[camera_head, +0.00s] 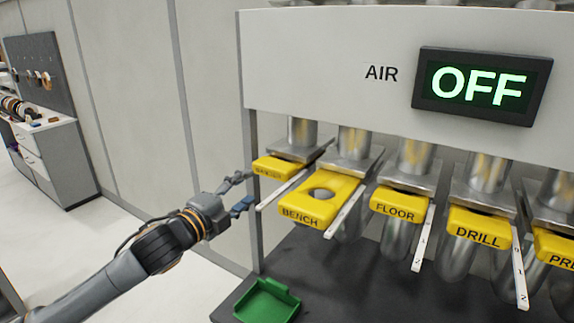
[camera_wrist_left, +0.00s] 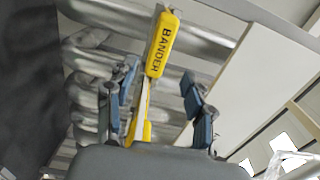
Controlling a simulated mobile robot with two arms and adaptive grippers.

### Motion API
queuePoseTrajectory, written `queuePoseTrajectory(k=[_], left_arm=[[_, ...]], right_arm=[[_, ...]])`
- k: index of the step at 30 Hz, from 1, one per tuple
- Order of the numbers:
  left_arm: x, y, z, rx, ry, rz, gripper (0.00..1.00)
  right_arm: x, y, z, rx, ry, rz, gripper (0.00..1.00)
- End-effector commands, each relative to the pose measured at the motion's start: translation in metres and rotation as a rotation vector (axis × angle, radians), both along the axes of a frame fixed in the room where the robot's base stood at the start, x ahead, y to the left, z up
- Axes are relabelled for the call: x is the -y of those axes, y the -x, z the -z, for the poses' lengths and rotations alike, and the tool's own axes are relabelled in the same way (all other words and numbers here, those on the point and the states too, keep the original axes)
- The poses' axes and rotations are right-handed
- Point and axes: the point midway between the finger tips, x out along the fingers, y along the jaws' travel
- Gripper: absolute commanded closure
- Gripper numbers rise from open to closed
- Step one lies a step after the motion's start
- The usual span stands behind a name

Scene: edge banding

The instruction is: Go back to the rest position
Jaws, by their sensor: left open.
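My left gripper (camera_head: 241,192) reaches in from the left in the head view and is open, just left of the yellow BANDER gate handle (camera_head: 277,168). In the left wrist view its two fingers (camera_wrist_left: 158,110) stand apart, with the BANDER handle (camera_wrist_left: 162,45) beyond and between them. Nothing shows held in the fingers; I cannot tell from these views whether they touch the handle. My right gripper is not in view.
Further yellow handles marked BENCH (camera_head: 305,208), FLOOR (camera_head: 398,205) and DRILL (camera_head: 478,228) line the duct row to the right. A green tray (camera_head: 268,301) lies below. Free floor shows at left, before a cabinet (camera_head: 55,160).

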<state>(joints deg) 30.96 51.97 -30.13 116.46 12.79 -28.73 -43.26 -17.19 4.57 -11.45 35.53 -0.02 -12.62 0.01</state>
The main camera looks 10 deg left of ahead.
Motion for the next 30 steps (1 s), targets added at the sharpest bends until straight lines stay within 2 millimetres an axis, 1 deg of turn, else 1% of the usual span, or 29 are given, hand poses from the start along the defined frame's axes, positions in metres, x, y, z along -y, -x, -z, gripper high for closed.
queuePoseTrajectory(k=[2, 4, 5, 8, 9, 11, 12, 14, 15, 17, 18, 20, 21, 23, 24, 26, 27, 29, 30], left_arm=[[0.004, 0.002, 0.010, -0.026, 0.021, -0.002, 0.47], [0.010, 0.008, 0.029, -0.080, 0.065, -0.013, 0.47], [0.014, 0.012, 0.041, -0.114, 0.094, -0.022, 0.47], [0.027, 0.035, 0.091, -0.269, 0.222, -0.074, 0.47], [0.032, 0.047, 0.114, -0.346, 0.286, -0.107, 0.47], [0.036, 0.069, 0.148, -0.460, 0.382, -0.170, 0.47], [0.038, 0.086, 0.169, -0.536, 0.446, -0.217, 0.47], [0.039, 0.113, 0.199, -0.647, 0.539, -0.297, 0.47], [0.039, 0.132, 0.218, -0.720, 0.599, -0.355, 0.47], [0.037, 0.162, 0.243, -0.821, 0.683, -0.450, 0.47], [0.035, 0.181, 0.258, -0.881, 0.731, -0.513, 0.47], [0.032, 0.208, 0.276, -0.959, 0.795, -0.603, 0.47], [0.030, 0.226, 0.286, -1.004, 0.830, -0.660, 0.47], [0.027, 0.250, 0.298, -1.063, 0.877, -0.739, 0.47], [0.025, 0.265, 0.305, -1.099, 0.905, -0.793, 0.47], [0.023, 0.288, 0.314, -1.148, 0.942, -0.869, 0.47], [0.022, 0.303, 0.320, -1.178, 0.964, -0.919, 0.47], [0.020, 0.323, 0.326, -1.217, 0.995, -0.991, 0.47], [0.018, 0.337, 0.330, -1.243, 1.013, -1.040, 0.47]], right_arm=[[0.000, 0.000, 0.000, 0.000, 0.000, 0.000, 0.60], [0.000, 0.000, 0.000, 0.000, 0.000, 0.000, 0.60], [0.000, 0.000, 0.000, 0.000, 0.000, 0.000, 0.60], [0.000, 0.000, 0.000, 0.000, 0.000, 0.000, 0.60], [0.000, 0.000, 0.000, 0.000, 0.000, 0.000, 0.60], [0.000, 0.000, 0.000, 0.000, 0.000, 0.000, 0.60], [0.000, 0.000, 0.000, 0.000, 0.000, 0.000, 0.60], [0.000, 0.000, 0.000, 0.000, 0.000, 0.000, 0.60], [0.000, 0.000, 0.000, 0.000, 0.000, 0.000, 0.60], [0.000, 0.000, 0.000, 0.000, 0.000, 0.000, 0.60], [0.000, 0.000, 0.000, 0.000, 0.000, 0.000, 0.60], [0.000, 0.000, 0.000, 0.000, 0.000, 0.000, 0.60], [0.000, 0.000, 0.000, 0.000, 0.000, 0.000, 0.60], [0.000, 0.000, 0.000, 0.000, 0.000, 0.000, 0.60], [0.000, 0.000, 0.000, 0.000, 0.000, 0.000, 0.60], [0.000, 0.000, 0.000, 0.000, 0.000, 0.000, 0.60], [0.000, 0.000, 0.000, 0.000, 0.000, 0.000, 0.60], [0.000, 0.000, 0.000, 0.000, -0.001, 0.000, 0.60], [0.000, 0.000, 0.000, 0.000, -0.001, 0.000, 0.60]])
